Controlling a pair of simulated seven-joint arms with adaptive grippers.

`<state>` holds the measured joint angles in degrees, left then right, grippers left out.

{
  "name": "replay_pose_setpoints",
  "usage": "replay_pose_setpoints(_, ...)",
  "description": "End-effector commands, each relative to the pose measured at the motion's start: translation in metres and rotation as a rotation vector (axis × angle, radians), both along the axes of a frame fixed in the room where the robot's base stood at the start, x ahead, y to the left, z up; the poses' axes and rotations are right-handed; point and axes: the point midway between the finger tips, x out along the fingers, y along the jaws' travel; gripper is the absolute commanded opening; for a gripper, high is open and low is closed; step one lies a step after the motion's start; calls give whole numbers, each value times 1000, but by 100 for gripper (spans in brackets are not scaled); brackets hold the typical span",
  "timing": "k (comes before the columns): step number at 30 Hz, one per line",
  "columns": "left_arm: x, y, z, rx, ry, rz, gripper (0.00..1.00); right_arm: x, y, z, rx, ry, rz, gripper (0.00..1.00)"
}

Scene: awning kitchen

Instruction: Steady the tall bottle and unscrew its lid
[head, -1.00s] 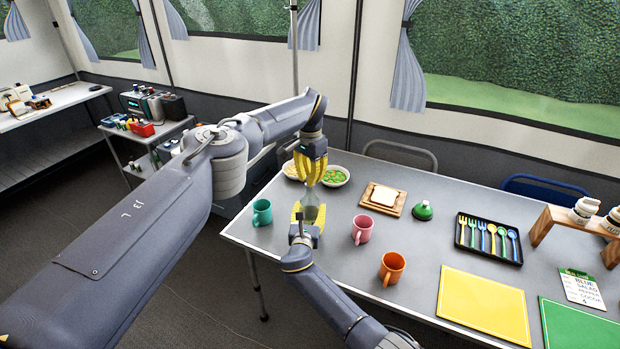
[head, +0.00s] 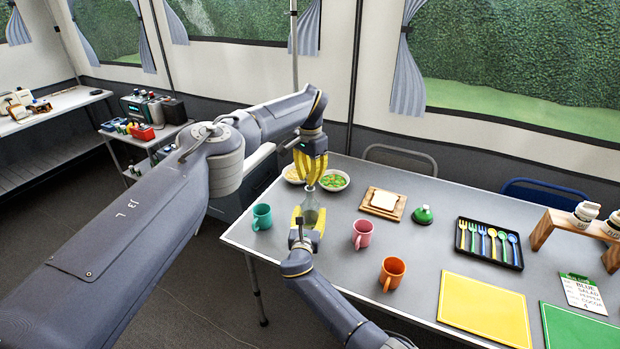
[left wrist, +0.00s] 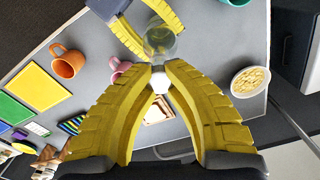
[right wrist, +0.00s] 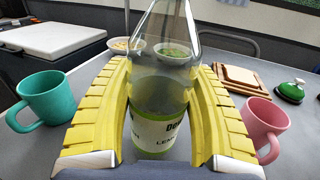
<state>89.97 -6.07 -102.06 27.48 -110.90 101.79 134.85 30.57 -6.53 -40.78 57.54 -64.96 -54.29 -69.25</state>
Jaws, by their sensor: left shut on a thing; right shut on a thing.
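The tall bottle (head: 310,205) is clear glass and stands upright near the table's left end. In the right wrist view its lower part (right wrist: 160,133) has a white and green label. My right gripper (head: 309,212) is shut around the bottle's body, a yellow finger on each side. My left gripper (head: 311,183) points down above it, shut on the lid at the bottle's top. In the left wrist view a small pale lid (left wrist: 161,82) shows by the fingertips, with the bottle (left wrist: 160,42) beyond. The fingers hide the lid in the head view; whether it is clear of the neck cannot be told.
A teal mug (head: 262,217) stands left of the bottle; a pink mug (head: 364,234) and an orange mug (head: 392,271) stand right. Bowls (head: 336,181) sit behind. A bread board (head: 375,208), green-topped item (head: 423,214) and cutlery tray (head: 488,243) lie farther right.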

Motion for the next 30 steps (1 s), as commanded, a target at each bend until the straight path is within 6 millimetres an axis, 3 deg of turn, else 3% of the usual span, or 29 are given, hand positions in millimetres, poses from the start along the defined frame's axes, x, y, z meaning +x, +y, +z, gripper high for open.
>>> replay_pose_setpoints(8, 0, 0, 1, 1, -1, 0, 0, 0, 0, -1, 0, 1, 0, 0)
replay_pose_setpoints(21, 0, 0, 38, 0, -1, 0, 0, 0, 0, -1, 0, 1, 0, 0)
replay_pose_setpoints(28, 0, 0, 40, 0, 0, 0, 0, 0, 0, -1, 0, 1, 0, 0)
replay_pose_setpoints(29, 0, 0, 40, 0, 0, 0, 0, 0, 0, -1, 0, 1, 0, 59)
replay_pose_setpoints(30, 0, 0, 40, 0, 0, 0, 0, 0, 0, -1, 0, 1, 0, 63)
